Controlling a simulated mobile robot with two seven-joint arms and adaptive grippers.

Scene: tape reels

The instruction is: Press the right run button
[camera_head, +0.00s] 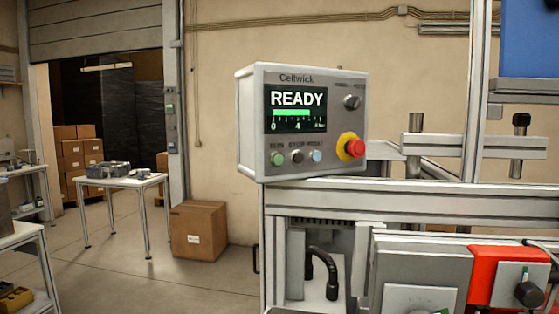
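A grey control box (250,110) marked Cellwick sits on a metal frame in the middle of the head view. Its screen (297,110) reads READY above a green bar. A red mushroom button (355,148) on a yellow ring is at the box's lower right, under a dark knob (352,101). Neither gripper is in view.
A metal frame (400,200) runs below and right of the box. A grey unit (425,270) and a red unit (495,270) with a black knob stand at the lower right. A cardboard box (199,230) and white table (135,182) stand behind, left. Space before the control box looks clear.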

